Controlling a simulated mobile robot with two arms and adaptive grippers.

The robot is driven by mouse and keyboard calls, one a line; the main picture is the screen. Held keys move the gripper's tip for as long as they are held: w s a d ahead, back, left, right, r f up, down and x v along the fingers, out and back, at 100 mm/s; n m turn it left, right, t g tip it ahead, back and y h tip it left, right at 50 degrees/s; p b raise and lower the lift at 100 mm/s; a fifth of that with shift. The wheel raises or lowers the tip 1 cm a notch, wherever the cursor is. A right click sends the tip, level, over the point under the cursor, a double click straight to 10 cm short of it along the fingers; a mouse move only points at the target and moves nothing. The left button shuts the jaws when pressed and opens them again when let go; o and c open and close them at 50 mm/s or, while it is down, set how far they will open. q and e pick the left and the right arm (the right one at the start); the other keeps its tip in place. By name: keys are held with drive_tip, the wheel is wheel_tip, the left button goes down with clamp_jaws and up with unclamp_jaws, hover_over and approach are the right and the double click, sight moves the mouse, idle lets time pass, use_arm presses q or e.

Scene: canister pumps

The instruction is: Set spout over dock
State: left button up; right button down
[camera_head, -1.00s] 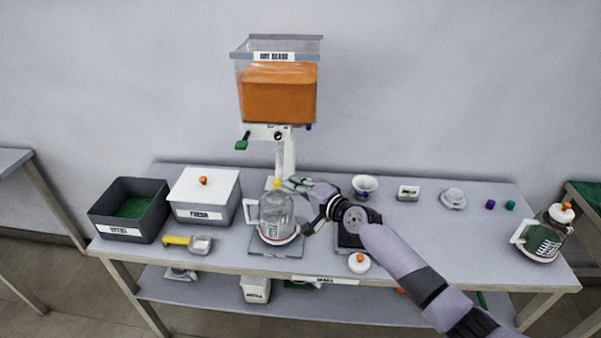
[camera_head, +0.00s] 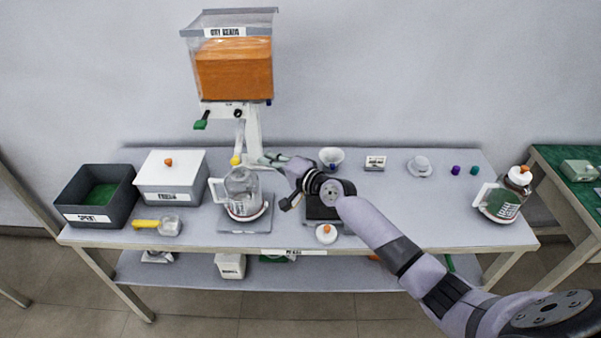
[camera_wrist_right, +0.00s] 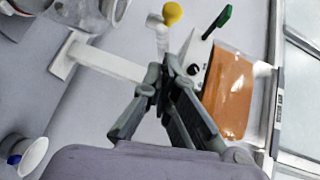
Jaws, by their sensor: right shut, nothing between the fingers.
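The white spout (camera_head: 239,140) with a yellow tip (camera_head: 236,160) hangs from the stand of the hopper (camera_head: 233,70). The tip appears above the glass jug (camera_head: 241,184), which stands on a grey plate (camera_head: 232,226), apparently the dock. Exact alignment is hard to tell. My right gripper (camera_head: 266,158) is shut and empty, just right of the spout and beside the white post. In the right wrist view its fingers (camera_wrist_right: 168,68) meet below the spout (camera_wrist_right: 160,32) and yellow tip (camera_wrist_right: 172,13), apart from them. My left gripper is out of view.
A dark scale-like block (camera_head: 322,210) sits under my right forearm, with a white lid (camera_head: 327,234) before it. A white bowl (camera_head: 332,157) stands behind. A dark bin (camera_head: 78,200), lidded box (camera_head: 172,190) and yellow scoop (camera_head: 160,225) are left. A filled jug (camera_head: 502,200) stands right.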

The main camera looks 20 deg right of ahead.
drive_tip(key=s+a+v, duration=0.1)
drive_tip(key=v, duration=0.8)
drive_tip(key=s+a+f+n+g+h, duration=0.1)
drive_tip(key=s+a+f+n+g, duration=0.25)
drive_tip(key=s+f, duration=0.35)
drive_tip(key=s+a+f+n+g, duration=0.3)
drive_tip(key=s+a+f+n, duration=0.2)
drive_tip(key=s, duration=0.4)
drive_tip(key=s+d+f+n+g+h, duration=0.1)
drive_tip(key=s+d+n+g+h, duration=0.15)
drive_tip(key=s, duration=0.65)
drive_tip(key=s+d+f+n+g+h, duration=0.1)
drive_tip(key=s+d+n+g+h, duration=0.15)
drive_tip(key=s, duration=0.55)
wheel_tip(320, 180, down, 29)
drive_tip(key=s+g+b, duration=0.1)
drive_tip(key=s+b, duration=0.1)
use_arm(q)
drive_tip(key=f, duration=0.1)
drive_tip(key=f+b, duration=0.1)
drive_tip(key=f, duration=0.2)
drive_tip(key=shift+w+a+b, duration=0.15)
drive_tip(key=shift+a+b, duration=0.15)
drive_tip(key=shift+b, duration=0.1)
use_arm(e)
drive_tip(key=s+d+f+g, duration=0.1)
drive_tip(key=s+d+f, duration=0.2)
drive_tip(key=s+f, duration=1.3)
drive_tip(key=shift+s+f+h, duration=0.3)
drive_tip(key=shift+f, duration=0.2)
